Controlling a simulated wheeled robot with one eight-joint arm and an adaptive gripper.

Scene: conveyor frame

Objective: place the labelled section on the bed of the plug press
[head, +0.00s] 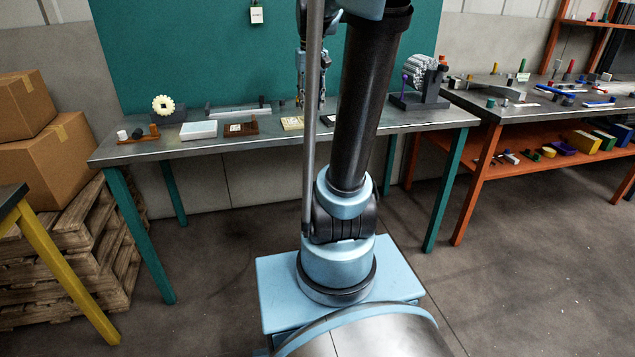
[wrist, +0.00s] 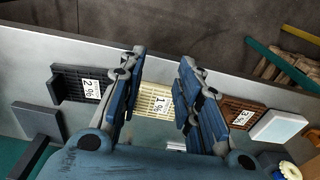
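Three flat labelled sections lie in a row on the grey bench top (head: 170,150). The cream section (head: 292,123) is in the middle; in the wrist view it (wrist: 158,100) shows between my fingers, its label seeming to read "1 %". The brown section (head: 241,129) is left of it in the head view, and the dark section (head: 331,120) is right, partly behind my arm. My gripper (head: 311,98) is open and empty, pointing down above the cream section; its fingers (wrist: 162,65) stand apart on either side. I cannot tell for sure which fixture is the plug press.
A white block (head: 198,129) and a cream toothed wheel (head: 162,106) stand to the left. A metal bar (head: 238,111) lies behind the sections. A grey stand with a ribbed cylinder (head: 420,78) is at the right end. An orange-legged bench (head: 480,102) adjoins it.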

